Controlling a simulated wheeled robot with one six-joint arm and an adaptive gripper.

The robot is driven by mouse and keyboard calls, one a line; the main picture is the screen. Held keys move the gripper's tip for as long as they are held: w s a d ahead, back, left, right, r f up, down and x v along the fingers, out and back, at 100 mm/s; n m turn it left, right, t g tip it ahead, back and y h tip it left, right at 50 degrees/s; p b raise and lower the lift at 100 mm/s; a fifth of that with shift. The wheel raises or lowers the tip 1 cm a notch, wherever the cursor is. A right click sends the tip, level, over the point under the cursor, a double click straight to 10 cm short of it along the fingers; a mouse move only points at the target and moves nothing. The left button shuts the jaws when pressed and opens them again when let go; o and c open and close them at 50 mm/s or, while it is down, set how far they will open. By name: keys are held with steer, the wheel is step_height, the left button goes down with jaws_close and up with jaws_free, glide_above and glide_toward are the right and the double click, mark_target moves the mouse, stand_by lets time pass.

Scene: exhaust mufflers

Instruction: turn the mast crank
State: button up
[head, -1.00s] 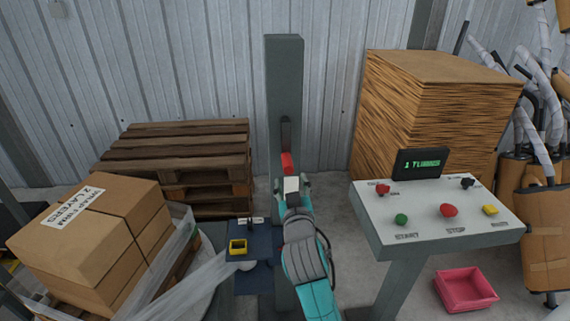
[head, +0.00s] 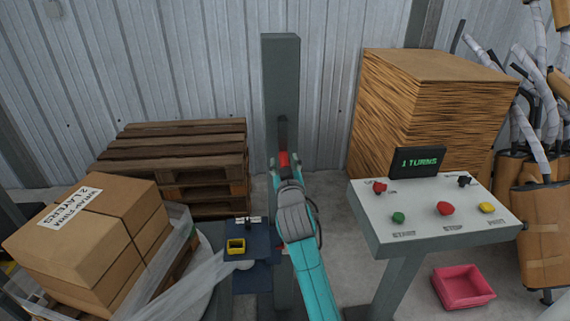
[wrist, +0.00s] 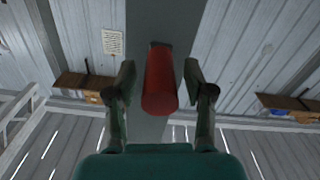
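The grey mast (head: 281,75) stands upright in the middle of the head view. Its crank has a dark arm (head: 282,131) and a red handle (head: 284,158). My gripper (head: 285,163) is at the red handle, with a finger on each side. In the wrist view, the red handle (wrist: 160,85) lies between the fingertips of my open gripper (wrist: 160,82). A narrow gap shows on both sides, so neither finger appears to touch it. The gripper's body hides the lower mast in the head view.
A control panel (head: 415,215) with buttons and a screen reading "1 TURNS" stands at right, above a pink bin (head: 463,287). A wrapped carton (head: 88,235) is at left. Stacked pallets (head: 175,160) and a cardboard stack (head: 425,115) stand behind.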

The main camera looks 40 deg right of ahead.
jaws_close()
steer(key=shift+w+a, duration=0.1)
steer(key=shift+a, duration=0.05)
steer(key=w+a+r+m, duration=0.5)
steer(key=a+r+m, duration=0.2)
steer(key=m, duration=0.9)
steer(key=shift+a+r, duration=0.25)
steer(key=shift+r, duration=1)
